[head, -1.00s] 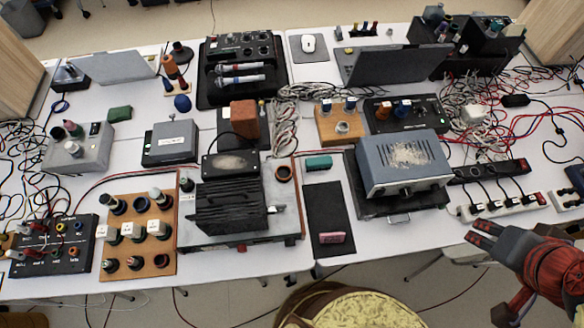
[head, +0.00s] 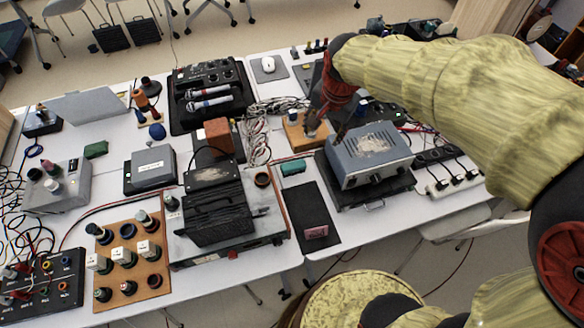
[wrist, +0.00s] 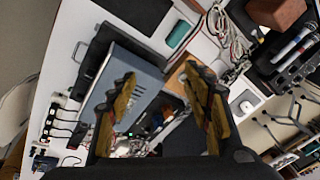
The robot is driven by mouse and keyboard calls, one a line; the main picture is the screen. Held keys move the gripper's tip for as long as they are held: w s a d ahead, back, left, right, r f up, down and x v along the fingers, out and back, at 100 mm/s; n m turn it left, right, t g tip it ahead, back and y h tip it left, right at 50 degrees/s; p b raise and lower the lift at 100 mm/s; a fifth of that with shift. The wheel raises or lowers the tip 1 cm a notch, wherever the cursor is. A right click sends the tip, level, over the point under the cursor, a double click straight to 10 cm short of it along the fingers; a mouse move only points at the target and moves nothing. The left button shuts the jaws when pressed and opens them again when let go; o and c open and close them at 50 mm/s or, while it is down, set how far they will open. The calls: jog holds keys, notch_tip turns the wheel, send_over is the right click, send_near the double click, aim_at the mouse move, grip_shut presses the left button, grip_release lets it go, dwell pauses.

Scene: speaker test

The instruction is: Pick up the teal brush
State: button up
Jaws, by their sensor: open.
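The teal brush (head: 293,167) is a small teal block lying on the white table, just left of the blue-grey metal box (head: 368,152). It also shows in the wrist view (wrist: 178,34), near the top centre, clear of the fingers. My gripper (head: 326,126) is over the table, above and slightly right of the brush in the head view, near the wooden block with terminals (head: 296,128). In the wrist view my gripper (wrist: 158,95) has its two fingers spread apart with nothing between them. The brush is not touched.
A dark mat (head: 313,205) with a pink block (head: 316,232) lies in front of the brush. A black finned unit (head: 217,215) stands to the left. Cable bundles (head: 262,140) run behind. A darker green block (head: 96,150) lies far left.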

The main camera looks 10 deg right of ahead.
jog(key=w+a+f+m+g, duration=0.1)
jog(key=w+a+f+m, duration=0.1)
jog(key=w+f, duration=0.3)
jog(key=w+a+f+m+g, duration=0.1)
jog(key=w+a+f+m, duration=0.15)
jog(key=f, duration=0.55)
jog(key=m, duration=0.3)
send_near(293, 165)
jog(key=shift+g, duration=0.4)
jog(key=f, duration=0.5)
jog(key=shift+w+a+f, duration=0.15)
jog(key=shift+w+f, duration=0.1)
jog(key=shift+w, duration=0.15)
jog(key=shift+f+b, duration=0.8)
jog(key=shift+f, duration=1.8)
jog(key=c, duration=0.3)
jog(key=c, duration=1)
jog(key=shift+o, duration=0.2)
jog(key=shift+r, duration=0.1)
